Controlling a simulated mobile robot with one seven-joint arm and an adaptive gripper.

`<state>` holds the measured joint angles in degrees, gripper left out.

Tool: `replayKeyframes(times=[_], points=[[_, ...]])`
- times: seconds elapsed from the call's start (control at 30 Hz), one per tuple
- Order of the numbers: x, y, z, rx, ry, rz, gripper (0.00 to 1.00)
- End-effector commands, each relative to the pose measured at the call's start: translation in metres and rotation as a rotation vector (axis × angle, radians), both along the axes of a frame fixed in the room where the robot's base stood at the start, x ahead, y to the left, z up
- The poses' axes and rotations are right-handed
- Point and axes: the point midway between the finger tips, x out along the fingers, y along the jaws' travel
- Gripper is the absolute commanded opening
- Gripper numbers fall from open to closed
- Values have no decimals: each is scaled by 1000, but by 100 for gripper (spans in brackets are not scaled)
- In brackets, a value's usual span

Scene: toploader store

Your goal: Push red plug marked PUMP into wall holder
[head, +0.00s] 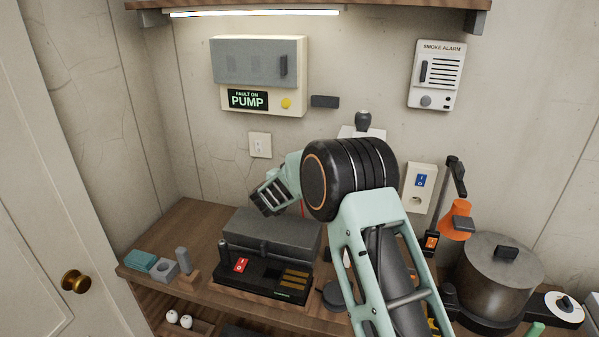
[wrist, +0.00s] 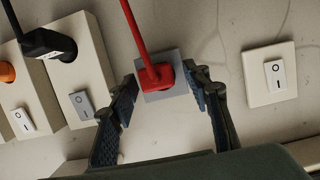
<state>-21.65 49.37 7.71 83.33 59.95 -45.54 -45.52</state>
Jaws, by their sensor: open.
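The red plug (wrist: 157,77) with its red cord is in the middle of the wrist view. It is at a small grey square holder (wrist: 170,93) on the wall; I cannot tell how deep it sits. No marking on it is readable. My gripper (wrist: 163,84) is open, with one dark finger on each side of the plug and holder. In the head view my arm hides the plug and holder, and only a bit of red cord (head: 302,207) shows.
A white wall switch (wrist: 270,73) is right of the gripper. White switched sockets stand to the left, one with a black plug (wrist: 47,44). The pump panel (head: 260,75) is above. A shelf below carries a black power unit (head: 262,272), a pot (head: 495,280) and an orange lamp (head: 457,222).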

Motion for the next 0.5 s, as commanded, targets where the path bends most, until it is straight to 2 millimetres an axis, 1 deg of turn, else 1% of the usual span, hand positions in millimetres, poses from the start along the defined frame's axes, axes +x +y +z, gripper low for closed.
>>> replayKeyframes(times=[0.17, 0.27, 0.5], points=[[-13, 4, 4, 1, 1, 3, 44], [-28, 7, 9, -1, -1, 2, 44], [-74, 17, 23, -1, -2, 3, 44]])
